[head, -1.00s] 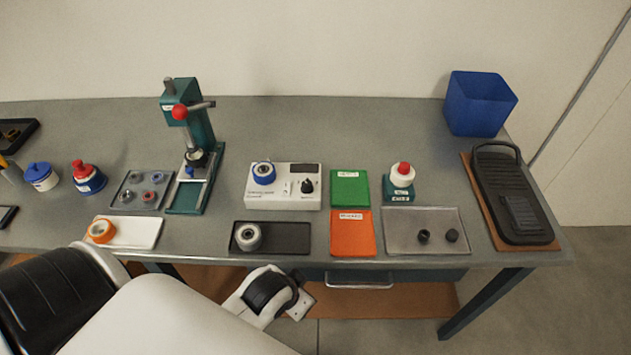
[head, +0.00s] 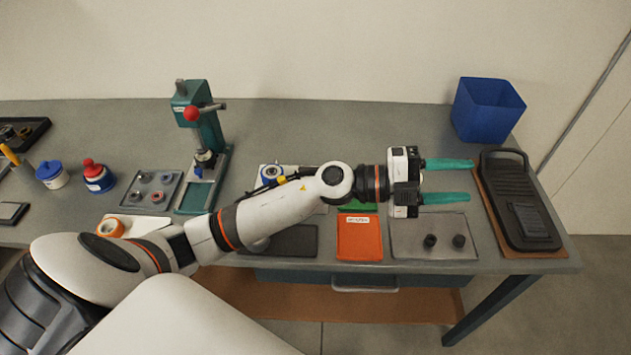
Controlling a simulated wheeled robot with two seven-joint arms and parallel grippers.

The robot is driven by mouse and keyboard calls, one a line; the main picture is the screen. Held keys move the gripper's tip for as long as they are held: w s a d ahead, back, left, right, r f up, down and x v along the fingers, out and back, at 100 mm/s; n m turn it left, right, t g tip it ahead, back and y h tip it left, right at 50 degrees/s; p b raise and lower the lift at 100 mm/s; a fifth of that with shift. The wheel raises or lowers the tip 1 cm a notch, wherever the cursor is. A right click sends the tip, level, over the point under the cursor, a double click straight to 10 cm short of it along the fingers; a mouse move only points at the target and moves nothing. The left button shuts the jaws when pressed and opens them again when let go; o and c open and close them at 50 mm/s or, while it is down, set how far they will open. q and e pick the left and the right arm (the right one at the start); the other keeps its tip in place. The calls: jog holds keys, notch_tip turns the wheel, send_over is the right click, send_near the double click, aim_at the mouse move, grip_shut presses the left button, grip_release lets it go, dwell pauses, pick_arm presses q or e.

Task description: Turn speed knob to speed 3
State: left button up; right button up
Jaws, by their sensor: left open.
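The white speed-control box (head: 267,183) stands mid-table. My left forearm covers most of it, and its black knob is hidden now. The blue-ringed round part (head: 271,172) still shows at its top left. My left gripper (head: 472,181) reaches across the table to the right, with two teal fingers spread apart and nothing between them. It hangs above the grey tray area, well right of the box, its fingers pointing toward the black pedal. My right gripper is not in view.
A green press (head: 203,140) stands left of the box. An orange mat (head: 359,238), a grey metal tray (head: 432,249) with two dark parts, a black pedal (head: 518,200) and a blue bin (head: 487,109) lie to the right. The back middle of the table is clear.

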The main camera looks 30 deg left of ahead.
pick_arm(q)
jog(key=a+f+m+g+y, duration=0.6)
jog(key=a+f+g+y, duration=0.1)
jog(key=f+y, duration=0.15)
jog(key=w+a+n+g+y, duration=0.25)
jog(key=a+y, duration=0.65)
jog(key=a, duration=1.3)
jog(key=shift+n+t, duration=0.25)
jog(key=shift+n, duration=0.1)
jog(key=f+p, duration=0.1)
jog(key=f, duration=0.2)
jog(key=f+p, duration=0.1)
jog(key=f, duration=0.3)
jog(key=f+p, duration=0.2)
jog(key=f, duration=0.1)
jog(key=shift+s+d+f, duration=0.2)
jog(key=shift+d+f, duration=0.1)
jog(key=shift+d, duration=0.1)
jog(key=shift+f, duration=0.45)
jog(key=shift+c, duration=0.5)
jog(key=c, duration=0.9)
